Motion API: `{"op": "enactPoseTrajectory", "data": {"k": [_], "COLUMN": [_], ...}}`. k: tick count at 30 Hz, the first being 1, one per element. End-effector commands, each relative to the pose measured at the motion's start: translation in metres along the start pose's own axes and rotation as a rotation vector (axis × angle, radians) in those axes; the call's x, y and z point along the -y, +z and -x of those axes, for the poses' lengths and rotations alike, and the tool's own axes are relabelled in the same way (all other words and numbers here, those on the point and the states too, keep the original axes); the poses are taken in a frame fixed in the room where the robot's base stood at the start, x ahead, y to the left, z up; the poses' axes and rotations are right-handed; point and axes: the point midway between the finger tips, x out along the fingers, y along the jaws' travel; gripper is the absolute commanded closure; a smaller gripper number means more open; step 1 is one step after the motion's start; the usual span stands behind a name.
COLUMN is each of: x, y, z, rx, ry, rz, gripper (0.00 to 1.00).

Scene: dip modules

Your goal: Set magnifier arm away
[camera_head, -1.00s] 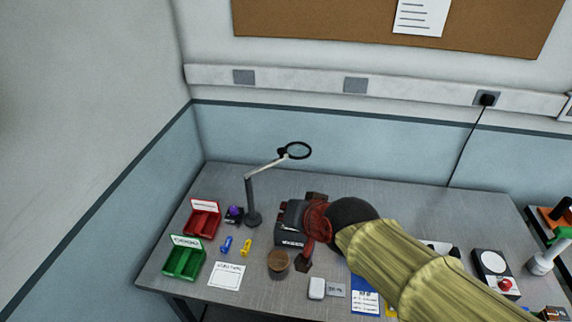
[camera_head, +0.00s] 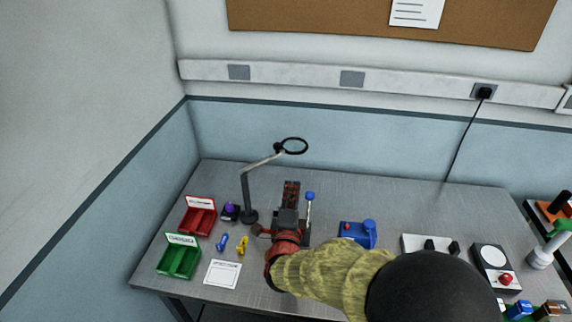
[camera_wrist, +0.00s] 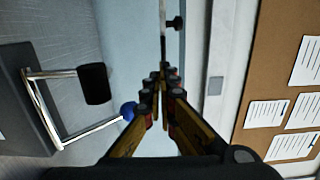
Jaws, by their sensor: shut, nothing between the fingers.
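The magnifier arm (camera_head: 262,160) stands at the back left of the desk on a round dark base (camera_head: 250,216). Its dark post is upright and its pale upper arm slants up to the right to a black-rimmed round lens (camera_head: 293,146). My gripper (camera_head: 291,186) is right of the post and appears below the lens in the head view, pointing toward the back wall. I see no contact with the magnifier, but depth is hard to judge. In the wrist view my gripper's fingers (camera_wrist: 160,80) are together and empty.
A blue-knobbed lever (camera_head: 310,196) stands close right of my gripper; its knob shows in the wrist view (camera_wrist: 129,111). Red (camera_head: 198,216) and green (camera_head: 179,258) bins, small clips and a white card (camera_head: 222,273) lie left. A blue device (camera_head: 358,234) stands right.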

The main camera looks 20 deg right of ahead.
Motion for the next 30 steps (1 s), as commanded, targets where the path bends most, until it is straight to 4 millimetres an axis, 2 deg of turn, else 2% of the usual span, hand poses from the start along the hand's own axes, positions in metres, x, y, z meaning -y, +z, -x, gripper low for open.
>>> {"op": "enactPoseTrajectory", "data": {"k": [15, 21, 30], "x": [-0.002, -0.002, 0.000], "y": [-0.001, 0.020, 0.029], "z": [-0.094, -0.113, -0.121], "rx": [-0.001, 0.003, 0.003], "ry": [0.002, 0.003, 0.002], "rz": [0.002, 0.003, 0.002], "gripper": [1.00, 1.00, 1.00]}}
